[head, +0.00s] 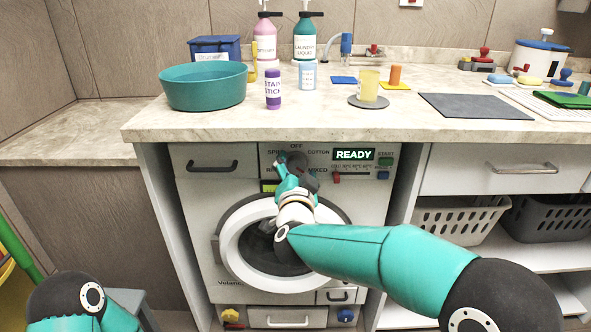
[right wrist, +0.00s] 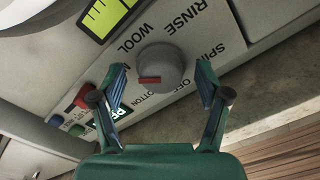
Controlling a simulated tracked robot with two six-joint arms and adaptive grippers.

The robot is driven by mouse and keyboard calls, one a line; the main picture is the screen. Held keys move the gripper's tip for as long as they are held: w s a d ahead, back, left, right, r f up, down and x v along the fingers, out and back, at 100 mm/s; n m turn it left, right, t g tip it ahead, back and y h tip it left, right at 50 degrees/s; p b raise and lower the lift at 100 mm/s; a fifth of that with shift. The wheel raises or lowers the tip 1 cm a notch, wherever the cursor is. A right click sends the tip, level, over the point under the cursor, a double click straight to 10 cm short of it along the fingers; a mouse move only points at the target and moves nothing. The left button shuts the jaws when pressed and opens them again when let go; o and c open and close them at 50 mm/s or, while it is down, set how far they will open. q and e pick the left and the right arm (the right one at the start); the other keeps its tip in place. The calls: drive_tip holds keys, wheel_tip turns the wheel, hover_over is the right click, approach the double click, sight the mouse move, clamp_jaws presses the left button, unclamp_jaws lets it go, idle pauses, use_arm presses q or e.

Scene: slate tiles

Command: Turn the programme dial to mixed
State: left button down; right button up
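The programme dial (right wrist: 168,62) is a round grey knob with a red mark in the right wrist view. The mark lies on its lower left side, between the partly hidden M label and COTTON; I cannot tell its exact setting. In the head view the dial (head: 297,159) is partly behind my right gripper (head: 287,176). In the right wrist view my right gripper (right wrist: 162,69) is open, one finger on each side of the dial, with visible gaps. The washing machine (head: 200,240) shows READY on its display (head: 353,154). My left gripper is out of view.
A red slider (head: 336,177) and a green START button (head: 385,161) sit right of the dial. The round door (head: 233,243) is below. The counter (head: 210,125) above holds a teal basin (head: 204,90), a stain stick (head: 273,90) and bottles.

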drive_tip(key=c, duration=1)
drive_tip(key=shift+r+n+p, duration=0.15)
drive_tip(key=shift+n+p, duration=0.25)
drive_tip(key=shift+p, duration=0.25)
drive_tip(key=shift+f+n, duration=0.2)
drive_tip(key=shift+n, duration=0.2)
drive_tip(key=o, duration=1.2)
drive_tip(key=shift+s, duration=0.1)
